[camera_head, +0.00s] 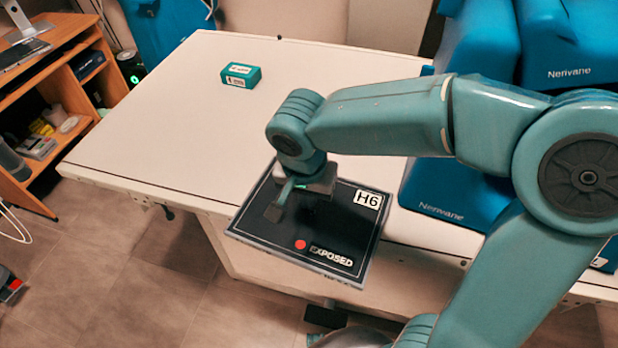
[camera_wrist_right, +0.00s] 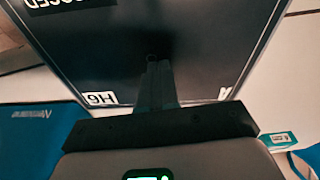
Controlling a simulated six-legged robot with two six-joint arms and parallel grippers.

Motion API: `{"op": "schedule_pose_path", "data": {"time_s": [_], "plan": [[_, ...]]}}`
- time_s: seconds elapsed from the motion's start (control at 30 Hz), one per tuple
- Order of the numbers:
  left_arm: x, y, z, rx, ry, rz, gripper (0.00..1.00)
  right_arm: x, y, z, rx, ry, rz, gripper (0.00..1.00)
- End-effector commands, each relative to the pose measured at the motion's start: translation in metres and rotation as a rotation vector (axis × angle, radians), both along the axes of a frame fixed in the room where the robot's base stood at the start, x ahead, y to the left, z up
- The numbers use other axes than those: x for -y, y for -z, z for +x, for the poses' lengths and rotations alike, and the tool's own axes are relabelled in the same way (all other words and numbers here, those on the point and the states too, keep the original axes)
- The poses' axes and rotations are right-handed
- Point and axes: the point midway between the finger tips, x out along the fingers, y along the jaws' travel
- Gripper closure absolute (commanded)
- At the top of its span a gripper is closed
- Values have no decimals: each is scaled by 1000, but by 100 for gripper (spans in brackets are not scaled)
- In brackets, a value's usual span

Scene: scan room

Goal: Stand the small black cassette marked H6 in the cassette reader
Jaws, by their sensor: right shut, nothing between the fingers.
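The black cassette marked H6 (camera_head: 340,228) has a red dot and the word EXPOSED. It lies flat at the white table's front edge, its near part reaching past the edge. It also fills much of the right wrist view (camera_wrist_right: 95,45), its label upside down. My right gripper (camera_head: 276,212) is over the cassette with its fingers shut and nothing between them. Whether the fingertips touch the cassette I cannot tell. A blue machine marked Nerivane (camera_head: 435,195) stands right of the cassette, partly hidden by my right arm; I cannot tell whether it is the reader. My left gripper is not in view.
A small teal box (camera_head: 240,75) sits far back on the white table (camera_head: 160,130). The table's left and middle are clear. More blue Nerivane equipment (camera_head: 568,45) rises at the back right. A wooden desk with shelves (camera_head: 50,70) stands at the left, beyond open floor.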

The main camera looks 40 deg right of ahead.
Motion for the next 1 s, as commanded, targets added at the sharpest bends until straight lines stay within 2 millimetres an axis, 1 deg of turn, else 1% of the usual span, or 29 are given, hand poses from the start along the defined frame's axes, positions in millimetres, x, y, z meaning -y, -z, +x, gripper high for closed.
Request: {"op": "schedule_pose_path", "data": {"time_s": [0.27, 0.47, 0.7, 0.83, 1.0], "plan": [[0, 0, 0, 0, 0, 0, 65, 5, -1, 6, 4, 0, 2, 100], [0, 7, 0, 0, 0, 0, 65, -24, -1, -16, 8, -8, 1, 100], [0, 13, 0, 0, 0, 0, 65, -65, -2, -47, 8, -8, 0, 100], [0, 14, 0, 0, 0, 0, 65, -79, -2, -58, 9, -4, 2, 100], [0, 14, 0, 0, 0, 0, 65, -87, -3, -65, 8, -2, 1, 100]]}}
